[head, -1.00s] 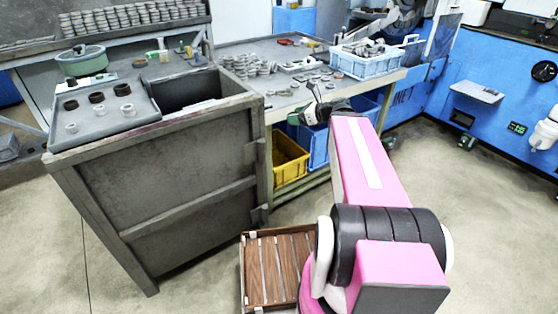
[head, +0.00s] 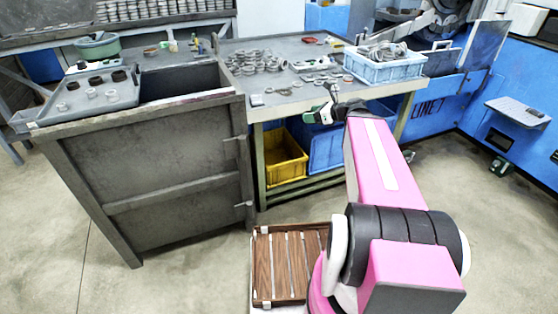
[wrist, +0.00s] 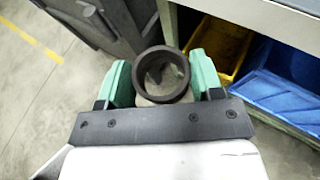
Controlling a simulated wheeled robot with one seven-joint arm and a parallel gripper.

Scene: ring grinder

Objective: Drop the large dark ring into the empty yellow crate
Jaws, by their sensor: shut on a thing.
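My gripper (wrist: 162,80) is shut on the large dark ring (wrist: 161,56), with one green finger on each side of it in the wrist view. In the head view my gripper (head: 325,108) is in front of the workbench edge, and the ring cannot be made out there. The yellow crate (head: 285,178) stands under the workbench, left of a blue crate. It also shows in the wrist view (wrist: 241,64), ahead and to the right of the ring and apart from it. The part of its inside that shows looks empty.
A blue crate (head: 326,150) stands beside the yellow one. The workbench (head: 290,104) above carries loose rings and a light blue crate (head: 385,66). A grey cabinet (head: 165,165) with a tray of rings (head: 88,94) stands to the left.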

